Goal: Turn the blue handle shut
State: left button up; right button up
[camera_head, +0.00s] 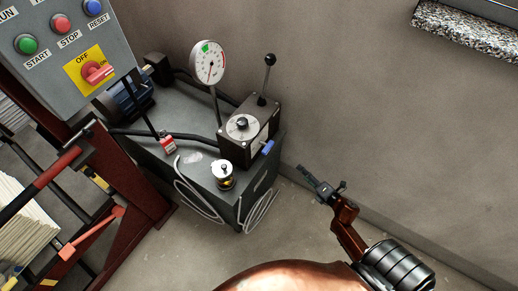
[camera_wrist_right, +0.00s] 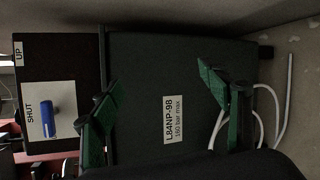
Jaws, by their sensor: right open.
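The blue handle (camera_head: 267,147) is on the right side of a dark valve block (camera_head: 236,138) on top of the grey power unit. In the right wrist view the blue handle (camera_wrist_right: 47,119) lies lengthwise up the picture on a pale plate (camera_wrist_right: 64,100) marked "SHUT". My right gripper (camera_head: 318,184) is right of the unit and apart from the handle. In the wrist view its green fingers (camera_wrist_right: 160,78) are spread and empty, facing the unit's dark side panel, with the handle outside them to the left. My left gripper is not in view.
The grey power unit (camera_head: 245,200) carries a gauge (camera_head: 208,63), a black-knobbed lever (camera_head: 268,65) and a metal cap (camera_head: 222,172). White hoses hang at its base. A control box (camera_head: 60,45) stands at left. A wall is behind; floor right of the unit is clear.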

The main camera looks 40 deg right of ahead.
jog(key=w+a+r+n+t+y+b, duration=0.25)
jog(key=w+r+n+b, duration=0.2)
jog(key=r+n, duration=0.45)
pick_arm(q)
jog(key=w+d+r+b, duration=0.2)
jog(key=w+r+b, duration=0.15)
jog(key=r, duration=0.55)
pick_arm(e)
jog(key=n+y, duration=0.5)
jog(key=n, duration=0.5)
send_near(270, 149)
jog(key=x, duration=0.4)
jog(key=shift+g, duration=0.25)
jog(key=b+x, duration=0.1)
jog(key=x, duration=0.5)
jog(key=shift+d+f, duration=0.1)
jog(key=shift+d, duration=0.1)
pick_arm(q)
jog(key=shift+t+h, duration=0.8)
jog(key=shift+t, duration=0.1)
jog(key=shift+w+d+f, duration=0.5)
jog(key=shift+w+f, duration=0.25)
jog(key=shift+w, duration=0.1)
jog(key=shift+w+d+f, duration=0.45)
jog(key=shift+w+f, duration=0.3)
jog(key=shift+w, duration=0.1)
pick_arm(e)
jog(key=shift+w+a+m+h, duration=0.2)
jog(key=shift+w+m+h, duration=0.1)
jog(key=shift+w, duration=0.25)
